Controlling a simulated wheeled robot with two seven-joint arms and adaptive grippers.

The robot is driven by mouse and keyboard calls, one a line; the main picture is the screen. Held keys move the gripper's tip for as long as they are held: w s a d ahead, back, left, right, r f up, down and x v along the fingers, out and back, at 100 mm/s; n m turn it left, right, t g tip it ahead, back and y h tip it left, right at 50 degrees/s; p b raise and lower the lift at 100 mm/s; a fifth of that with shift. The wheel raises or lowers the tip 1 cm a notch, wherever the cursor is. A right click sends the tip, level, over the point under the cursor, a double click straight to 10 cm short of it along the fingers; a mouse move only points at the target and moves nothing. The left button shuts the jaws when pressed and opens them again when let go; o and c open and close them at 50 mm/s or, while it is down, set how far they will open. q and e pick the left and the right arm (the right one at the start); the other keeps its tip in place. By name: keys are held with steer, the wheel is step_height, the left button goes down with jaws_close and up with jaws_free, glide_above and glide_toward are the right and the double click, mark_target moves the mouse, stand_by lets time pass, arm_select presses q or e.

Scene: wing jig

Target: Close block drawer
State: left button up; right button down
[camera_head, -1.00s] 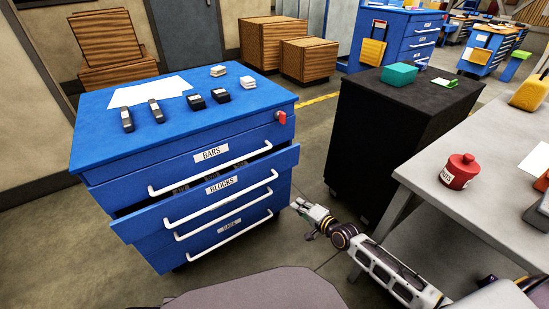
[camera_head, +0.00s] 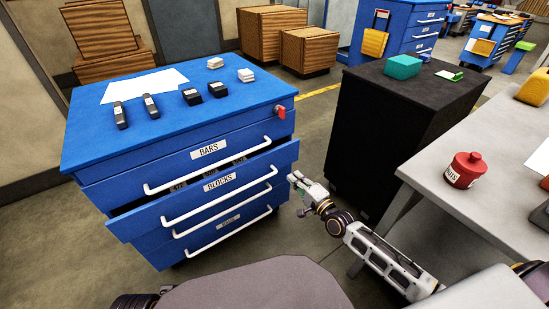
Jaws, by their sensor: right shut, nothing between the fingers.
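The blue cabinet (camera_head: 95,168) stands on the left. Its drawer labelled BLOCKS (camera_head: 250,178) is pulled partly out, with dark items showing inside through the gap. The drawer has a long white bar handle (camera_head: 222,196). The drawer labelled BARS (camera_head: 235,147) above it looks shut. My right gripper (camera_head: 292,180) is shut and empty, close to the right end of the BLOCKS drawer front. I cannot tell whether it touches the drawer. My left gripper is out of view.
A black cabinet (camera_head: 375,130) stands right of the blue one, with a teal box (camera_head: 403,66) on top. A grey table (camera_head: 430,162) with a red pot (camera_head: 463,170) is at the right. Open floor lies between the cabinets.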

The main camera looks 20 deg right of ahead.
steer(key=shift+w+a, duration=0.1)
steer(key=shift+w, duration=0.05)
stand_by(0.3)
steer(key=b, duration=0.3)
glide_toward(270, 153)
steer(key=shift+w, duration=1.75)
steer(key=shift+w+a, duration=0.65)
steer(key=shift+a, duration=0.05)
steer(key=shift+b+x, duration=0.55)
steer(key=shift+x, duration=0.45)
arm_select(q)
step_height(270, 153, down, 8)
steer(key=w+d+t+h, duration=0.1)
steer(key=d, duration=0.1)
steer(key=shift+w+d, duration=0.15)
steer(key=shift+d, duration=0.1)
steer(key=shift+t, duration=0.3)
arm_select(e)
steer(key=shift+w, duration=0.15)
